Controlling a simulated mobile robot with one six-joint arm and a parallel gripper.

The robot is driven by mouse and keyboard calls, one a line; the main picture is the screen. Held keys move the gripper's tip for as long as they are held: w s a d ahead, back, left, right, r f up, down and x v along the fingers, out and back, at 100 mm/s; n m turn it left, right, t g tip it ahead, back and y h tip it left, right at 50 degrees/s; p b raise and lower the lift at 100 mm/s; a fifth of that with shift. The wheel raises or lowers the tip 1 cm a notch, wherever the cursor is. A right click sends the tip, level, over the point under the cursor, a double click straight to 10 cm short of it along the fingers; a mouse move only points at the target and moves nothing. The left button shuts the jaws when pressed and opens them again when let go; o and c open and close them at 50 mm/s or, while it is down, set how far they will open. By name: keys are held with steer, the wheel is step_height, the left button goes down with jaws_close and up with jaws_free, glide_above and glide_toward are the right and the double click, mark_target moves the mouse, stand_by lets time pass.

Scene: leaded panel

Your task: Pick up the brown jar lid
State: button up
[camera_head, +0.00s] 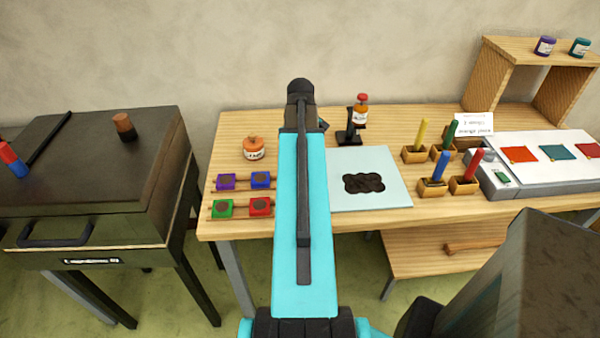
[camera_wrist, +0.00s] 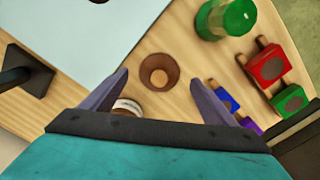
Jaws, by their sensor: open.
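The brown jar lid (camera_wrist: 160,72) shows in the wrist view as a round, hollow brown piece on the wooden table, with its open side up. My gripper (camera_wrist: 158,79) is open, with one finger on each side of the lid in the picture. I see a gap between the lid and each finger. The height of the fingers above the table is hard to tell. In the head view the lid is not visible, and my arm covers that part of the table.
A green jar (camera_wrist: 232,18) stands beyond the lid. A partly hidden white-and-brown jar (camera_wrist: 127,106) is by the left finger. Coloured blocks (camera_wrist: 268,66) lie to the right, a pale blue sheet (camera_wrist: 85,30) to the left. An orange-lidded jar (camera_head: 253,149) stands behind the blocks.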

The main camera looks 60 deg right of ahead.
steer(key=shift+f+p, duration=0.3)
steer(key=shift+f, duration=1.2)
steer(key=c, duration=1.1)
steer(key=shift+r, duration=0.1)
steer(key=shift+r+b, duration=1.05)
steer(key=shift+r, duration=3.85)
